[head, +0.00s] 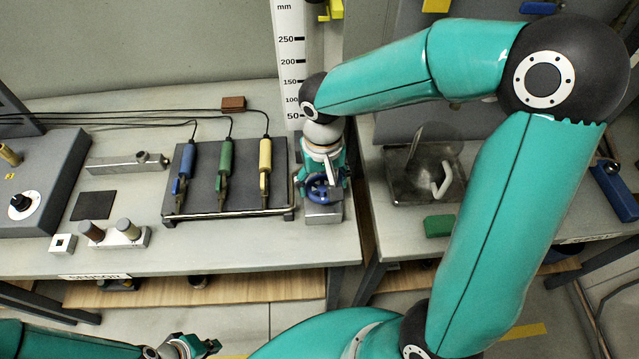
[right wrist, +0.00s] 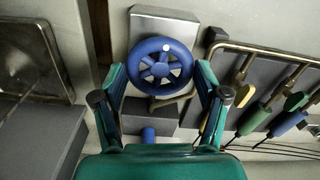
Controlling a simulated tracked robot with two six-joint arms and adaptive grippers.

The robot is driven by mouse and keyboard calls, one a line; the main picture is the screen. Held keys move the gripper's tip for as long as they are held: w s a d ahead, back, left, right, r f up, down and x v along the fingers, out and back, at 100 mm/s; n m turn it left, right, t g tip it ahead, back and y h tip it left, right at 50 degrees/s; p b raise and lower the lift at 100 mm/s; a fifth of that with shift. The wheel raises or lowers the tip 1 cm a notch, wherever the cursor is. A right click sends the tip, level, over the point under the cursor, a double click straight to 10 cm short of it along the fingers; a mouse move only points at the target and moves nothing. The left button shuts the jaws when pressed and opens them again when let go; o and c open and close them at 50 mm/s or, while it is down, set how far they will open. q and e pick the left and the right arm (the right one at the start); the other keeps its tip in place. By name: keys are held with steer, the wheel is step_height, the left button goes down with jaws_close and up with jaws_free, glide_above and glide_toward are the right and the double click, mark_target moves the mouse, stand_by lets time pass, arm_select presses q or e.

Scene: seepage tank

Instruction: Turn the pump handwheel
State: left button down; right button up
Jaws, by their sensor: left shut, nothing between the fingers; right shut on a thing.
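The pump handwheel (head: 318,193) is a blue spoked wheel on a grey metal block at the right end of the left bench. In the right wrist view the wheel (right wrist: 160,67) faces the camera, with a pale knob near its rim. My right gripper (right wrist: 162,74) is shut on the wheel, one finger at each side of the rim. In the head view the right gripper (head: 322,178) reaches down over the wheel and hides part of it. My left gripper (head: 192,346) is low at the bottom edge, shut and empty, far from the wheel.
A rack holds blue, green and yellow probes (head: 225,165) just left of the pump. A scale board (head: 290,60) stands behind it. A metal tray (head: 402,185) with a white handle and a green block (head: 439,226) are on the right bench, across a gap.

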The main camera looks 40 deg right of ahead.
mark_target(322, 186)
steer(key=shift+w+r+n+b, duration=0.1)
steer(key=shift+w+n+b, duration=0.05)
steer(key=shift+n, duration=0.95)
steer(key=shift+w+r+n+b, duration=0.1)
steer(key=shift+n+b, duration=0.05)
steer(key=shift+n, duration=0.95)
steer(key=o, duration=1.2)
steer(key=shift+f, duration=0.1)
steer(key=shift+c, duration=0.2)
steer(key=shift+s, duration=0.1)
step_height(322, 186, up, 12)
steer(key=shift+f, duration=0.15)
